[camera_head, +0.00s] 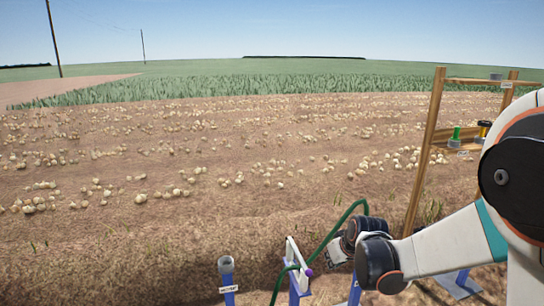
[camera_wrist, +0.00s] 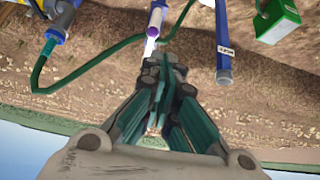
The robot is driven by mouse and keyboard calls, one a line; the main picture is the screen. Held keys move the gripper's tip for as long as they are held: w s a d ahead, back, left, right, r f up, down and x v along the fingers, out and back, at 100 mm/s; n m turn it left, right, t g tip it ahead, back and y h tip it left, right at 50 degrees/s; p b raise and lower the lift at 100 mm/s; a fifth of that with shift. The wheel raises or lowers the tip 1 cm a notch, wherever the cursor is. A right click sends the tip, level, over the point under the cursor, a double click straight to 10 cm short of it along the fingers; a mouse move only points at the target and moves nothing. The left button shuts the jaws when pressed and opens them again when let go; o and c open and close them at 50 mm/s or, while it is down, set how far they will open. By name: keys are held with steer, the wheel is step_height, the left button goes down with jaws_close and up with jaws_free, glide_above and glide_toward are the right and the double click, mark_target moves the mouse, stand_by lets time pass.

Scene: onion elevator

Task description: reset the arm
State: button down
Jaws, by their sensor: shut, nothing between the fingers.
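My gripper (camera_wrist: 164,66) points up the wrist view with its dark and teal fingers closed together and nothing held. In the head view my arm reaches in from the right edge, bent low toward the bottom centre; the fingertips are hard to make out there. A white and blue post (camera_wrist: 156,20) with a purple part stands just beyond the fingertips in the wrist view. I cannot tell whether they touch. In the head view a white bar on a blue post (camera_head: 295,270) with a purple knob (camera_head: 309,272) stands left of my wrist.
A green hose (camera_head: 335,228) arches close to my wrist; it also crosses the wrist view (camera_wrist: 92,63). A labelled blue tube (camera_head: 227,277) stands at left. A green box (camera_wrist: 278,20) is nearby. A wooden rack (camera_head: 428,150) stands at right. Onions lie across the open field.

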steer(key=s+r+m, duration=0.2)
steer(key=s+r, duration=1)
steer(key=s, duration=0.3)
steer(key=s+d+m+h, duration=0.1)
steer(key=s+d, duration=0.1)
steer(key=s, duration=1.3)
steer(key=shift+s+r+t+h, duration=0.15)
steer(key=shift+r+t+h, duration=0.1)
steer(key=shift+t+h, duration=0.05)
steer(key=shift+d, duration=0.1)
